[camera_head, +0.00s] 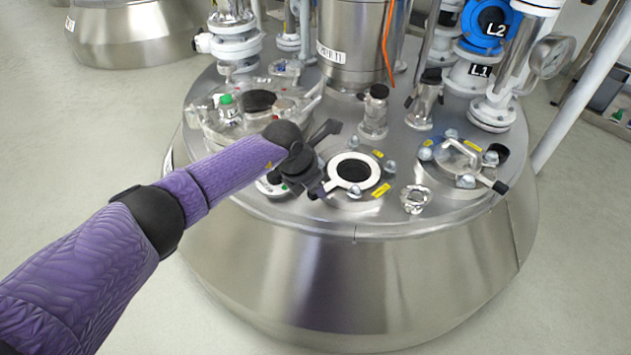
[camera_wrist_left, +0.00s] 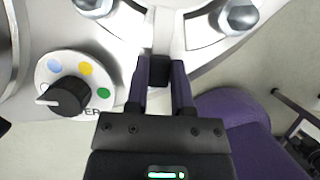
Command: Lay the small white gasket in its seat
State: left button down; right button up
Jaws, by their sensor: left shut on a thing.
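The small white gasket (camera_head: 373,181) is a flat ring with a tab toward the lower left. It lies over or just above the round port with the dark opening (camera_head: 352,171), between several bolts. I cannot tell whether it rests fully flat. My left gripper (camera_head: 318,191) is at the tab on the port's left side, shut on the gasket. My right gripper is not in view.
A selector dial (camera_wrist_left: 68,92) with blue, yellow and green dots sits beside the fingers. To the right are a small clear fitting (camera_head: 416,198) and a clamped round cover (camera_head: 460,160). Pipes, valves and a metal cylinder (camera_head: 352,45) stand behind. The vessel's front edge is close.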

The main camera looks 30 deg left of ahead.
pick_arm(q)
jog(key=shift+f, duration=0.1)
jog(key=shift+c, duration=2)
grip_release()
notch_tip(320, 180, up, 6)
jog(key=p, duration=0.4)
jog(key=shift+r, duration=0.25)
jog(key=shift+f, duration=0.2)
